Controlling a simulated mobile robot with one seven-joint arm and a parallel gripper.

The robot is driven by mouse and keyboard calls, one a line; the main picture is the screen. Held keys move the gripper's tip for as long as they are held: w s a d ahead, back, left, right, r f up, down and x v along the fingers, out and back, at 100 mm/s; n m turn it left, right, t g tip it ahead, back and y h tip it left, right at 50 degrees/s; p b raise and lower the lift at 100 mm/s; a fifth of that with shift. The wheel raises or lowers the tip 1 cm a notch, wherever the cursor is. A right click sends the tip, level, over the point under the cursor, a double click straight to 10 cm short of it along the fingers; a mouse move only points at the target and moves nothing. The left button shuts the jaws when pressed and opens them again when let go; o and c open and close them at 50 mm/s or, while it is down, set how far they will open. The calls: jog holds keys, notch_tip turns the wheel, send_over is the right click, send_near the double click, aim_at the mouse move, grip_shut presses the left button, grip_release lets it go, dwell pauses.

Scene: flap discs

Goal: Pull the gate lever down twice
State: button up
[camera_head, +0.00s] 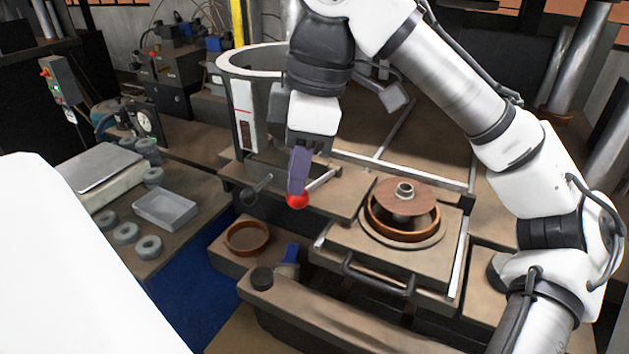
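The gate lever (320,182) is a short metallic rod with a red ball knob (298,201) at its end. It sits at the front of the machine, below the tall metal drum (240,112). My gripper (298,188) points down, with its purple-grey finger at the red knob. The finger overlaps the knob in the picture; I cannot tell whether they touch. Only one finger shows clearly, so the gap between the fingers is hidden. The gate itself cannot be made out.
To the right, a round mould with a brown disc (405,195) sits on a sliding plate with a handle (378,278). A brown ring (247,238) lies front left. A side table holds a scale (100,167), a grey tray (165,209) and several grey rings (149,247).

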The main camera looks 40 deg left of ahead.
aim_at(299, 201)
notch_tip(299, 201, down, 9)
jog(key=b, duration=0.4)
dwell(0.8)
jog(key=shift+r, duration=0.1)
notch_tip(299, 201, up, 3)
jog(key=p, duration=0.3)
jog(key=shift+r+p, duration=0.15)
jog(key=shift+p, duration=0.15)
notch_tip(299, 201, up, 2)
jog(key=shift+r+p, duration=0.1)
jog(key=shift+p, duration=0.7)
jog(key=shift+r, duration=2.35)
